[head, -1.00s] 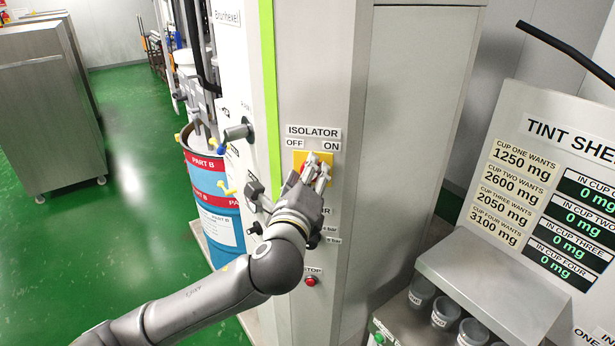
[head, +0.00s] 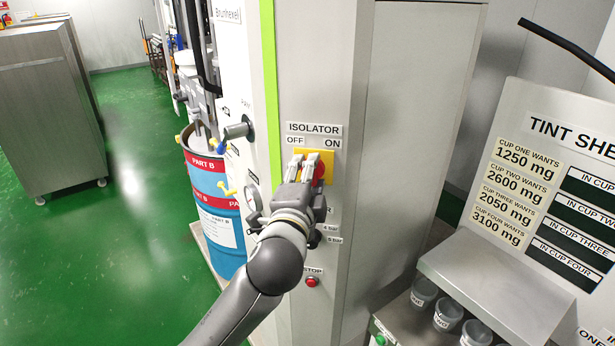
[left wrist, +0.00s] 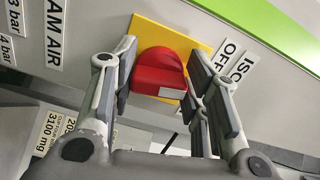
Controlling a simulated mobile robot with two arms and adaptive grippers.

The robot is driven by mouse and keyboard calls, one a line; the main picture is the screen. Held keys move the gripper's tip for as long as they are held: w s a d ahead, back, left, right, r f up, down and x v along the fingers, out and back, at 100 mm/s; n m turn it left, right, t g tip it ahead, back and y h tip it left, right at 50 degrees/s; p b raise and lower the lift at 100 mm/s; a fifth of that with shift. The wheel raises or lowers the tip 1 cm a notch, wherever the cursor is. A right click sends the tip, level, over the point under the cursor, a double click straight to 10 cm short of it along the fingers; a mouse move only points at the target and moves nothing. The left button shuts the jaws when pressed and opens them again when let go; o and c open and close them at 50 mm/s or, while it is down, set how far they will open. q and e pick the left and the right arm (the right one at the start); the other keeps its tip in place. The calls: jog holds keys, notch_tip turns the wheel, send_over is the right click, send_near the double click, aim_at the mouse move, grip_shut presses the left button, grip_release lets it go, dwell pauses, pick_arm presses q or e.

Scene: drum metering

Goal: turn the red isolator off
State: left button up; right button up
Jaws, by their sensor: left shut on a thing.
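The red isolator (head: 320,171) is a rotary knob on a yellow plate (head: 328,158) on the grey cabinet face, under the ISOLATOR label with OFF at left and ON at right. In the head view my left gripper (head: 304,161) covers much of the knob. In the left wrist view the red knob (left wrist: 160,73) sits between the two fingers of my left gripper (left wrist: 163,68), which is shut on it. The exact angle of the knob is hard to read. My right gripper is not in view.
A red stop button (head: 312,282) is below on the cabinet. A blue drum (head: 222,236) and valves stand at left. At right are a tint sheet board (head: 545,160), its readout windows dark, and several grey cups (head: 448,315). Green floor (head: 130,130) lies open at left.

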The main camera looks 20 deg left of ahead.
pick_arm(q)
jog(key=n, duration=0.6)
jog(key=shift+f+n, duration=0.25)
jog(key=shift+n, duration=0.05)
jog(key=shift+d, duration=0.1)
dwell(0.4)
jog(key=o, duration=1)
jog(key=shift+r, duration=0.1)
jog(key=s, duration=0.5)
jog(key=s+d, duration=0.1)
jog(key=s, duration=0.1)
jog(key=shift+s, duration=0.2)
